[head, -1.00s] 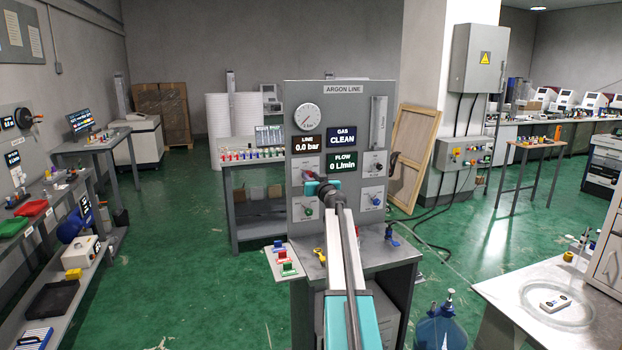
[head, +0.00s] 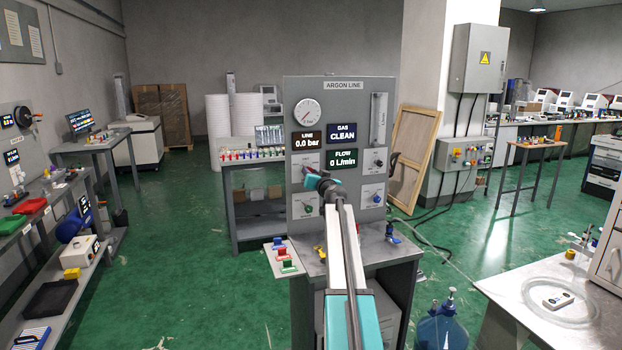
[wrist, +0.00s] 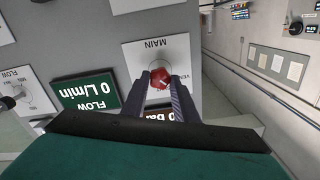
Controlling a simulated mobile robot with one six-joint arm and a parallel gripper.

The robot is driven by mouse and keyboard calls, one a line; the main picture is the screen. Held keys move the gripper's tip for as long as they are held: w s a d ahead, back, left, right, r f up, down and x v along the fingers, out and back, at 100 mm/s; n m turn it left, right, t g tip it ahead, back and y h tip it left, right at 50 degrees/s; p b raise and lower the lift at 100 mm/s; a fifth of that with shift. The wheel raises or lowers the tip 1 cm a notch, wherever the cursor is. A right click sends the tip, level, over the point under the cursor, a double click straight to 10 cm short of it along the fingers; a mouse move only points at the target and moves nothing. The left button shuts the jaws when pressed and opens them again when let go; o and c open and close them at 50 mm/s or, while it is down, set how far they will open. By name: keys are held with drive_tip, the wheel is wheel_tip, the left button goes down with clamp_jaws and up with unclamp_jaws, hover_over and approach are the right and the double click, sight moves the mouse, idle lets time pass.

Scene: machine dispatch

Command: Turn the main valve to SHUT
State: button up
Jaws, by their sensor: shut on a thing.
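The argon line panel (head: 340,112) stands ahead with a LINE display of 0.0 bar, a GAS display of CLEAN and a FLOW display of 0 L/min. The main valve is a round red knob (wrist: 160,78) on a white plate marked MAIN (wrist: 150,52), seen upside down in the wrist view. My gripper (wrist: 162,88) is shut on the red knob, one finger on each side. In the head view my gripper (head: 309,176) is at the panel's left side and partly hides the valve. The knob's exact setting is too small to read.
Other knobs sit on the panel, one below (head: 309,209) and one to the right (head: 377,162). Red, green and blue tags (head: 285,258) lie on a side shelf at the left. A yellow item (head: 320,253) and a blue item (head: 391,233) are on the bench.

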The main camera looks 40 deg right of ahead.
drive_tip(key=shift+m+b, duration=1.3)
drive_tip(key=shift+m, duration=3.1)
drive_tip(key=o, duration=1.1)
drive_tip(key=shift+c, duration=0.2)
drive_tip(key=shift+s, duration=0.15)
drive_tip(key=b+v, duration=0.3)
drive_tip(key=v, duration=1)
drive_tip(key=shift+s, duration=0.25)
drive_tip(key=shift+a+f, duration=0.1)
drive_tip(key=shift+a, duration=0.05)
